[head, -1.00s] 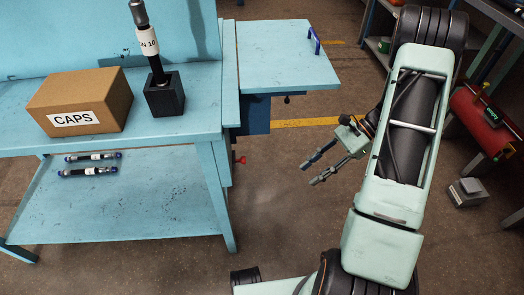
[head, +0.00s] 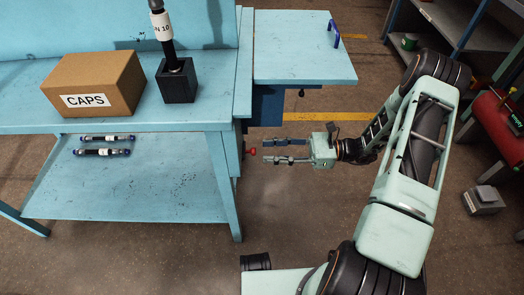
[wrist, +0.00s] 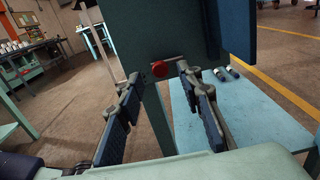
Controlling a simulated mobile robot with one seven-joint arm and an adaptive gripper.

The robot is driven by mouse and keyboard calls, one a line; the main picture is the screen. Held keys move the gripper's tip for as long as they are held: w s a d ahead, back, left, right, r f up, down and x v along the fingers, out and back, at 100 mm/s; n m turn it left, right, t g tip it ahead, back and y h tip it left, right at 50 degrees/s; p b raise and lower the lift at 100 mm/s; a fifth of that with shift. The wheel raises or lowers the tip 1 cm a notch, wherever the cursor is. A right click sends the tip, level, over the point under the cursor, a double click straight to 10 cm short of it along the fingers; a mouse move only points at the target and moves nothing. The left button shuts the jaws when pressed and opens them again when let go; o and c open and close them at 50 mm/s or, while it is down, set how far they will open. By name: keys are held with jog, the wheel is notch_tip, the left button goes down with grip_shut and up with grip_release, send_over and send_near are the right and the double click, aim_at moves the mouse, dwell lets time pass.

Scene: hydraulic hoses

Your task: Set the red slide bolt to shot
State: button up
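The red slide bolt shows as a small red knob (head: 253,151) at the right side of the blue workbench, below the side leaf. In the wrist view the red knob (wrist: 160,69) sits on a thin metal rod against the dark bench side. My gripper (head: 264,151) is open, its two fingers pointing left toward the knob. In the wrist view the fingers (wrist: 158,85) stand apart, one on each side of the knob in the picture. The knob looks just beyond the fingertips; I cannot tell the exact gap. The rest of the bolt is hidden or too small to see.
The blue workbench (head: 200,120) carries a CAPS box (head: 95,85) and a black block holding an upright hose (head: 177,80). Two hoses (head: 103,145) lie on its lower shelf. The side leaf (head: 300,50) has a blue handle. Floor is clear around my gripper.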

jog(key=shift+w+a, duration=0.1)
jog(key=shift+a, duration=1.5)
jog(key=shift+c, duration=0.2)
grip_shut()
